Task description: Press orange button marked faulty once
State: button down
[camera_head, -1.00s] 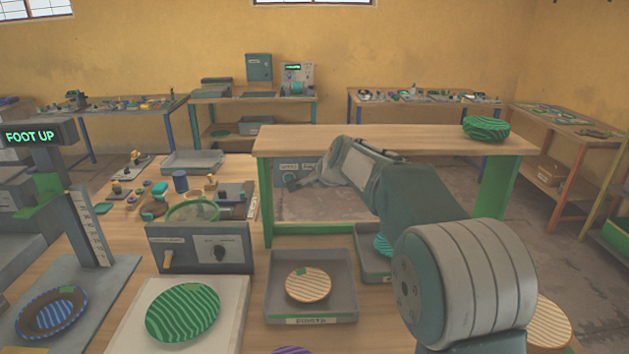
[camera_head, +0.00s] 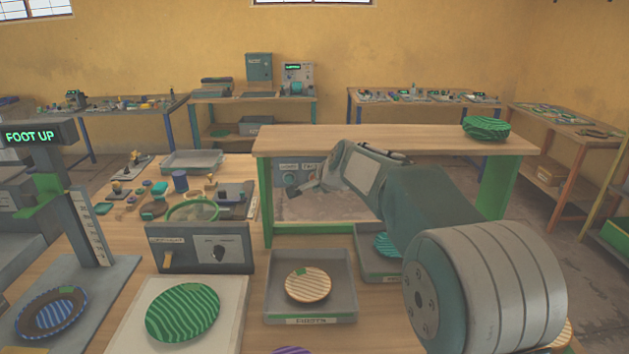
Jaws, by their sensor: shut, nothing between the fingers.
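A grey panel under the raised shelf carries two small labels, a left label (camera_head: 288,166) and a right label (camera_head: 311,167). The lettering is too small to read surely. A round teal button (camera_head: 290,180) sits below the left label. My gripper (camera_head: 296,190) is shut and empty, reaching left in front of the panel, with its tips just below and right of the teal button. Whether it touches the panel cannot be told. No orange button shows; the area below the right label is hidden behind my gripper and wrist.
The wooden shelf (camera_head: 400,140) on green legs stands above the panel and my forearm. A grey tray (camera_head: 346,300) with a striped plate (camera_head: 307,285) lies in front. A switch box (camera_head: 200,262) and a green striped plate (camera_head: 182,311) are left. A press (camera_head: 84,225) reads "FOOT UP".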

jog(key=s, duration=0.4)
jog(key=shift+s, duration=0.1)
jog(key=shift+s, duration=0.15)
dwell(0.6)
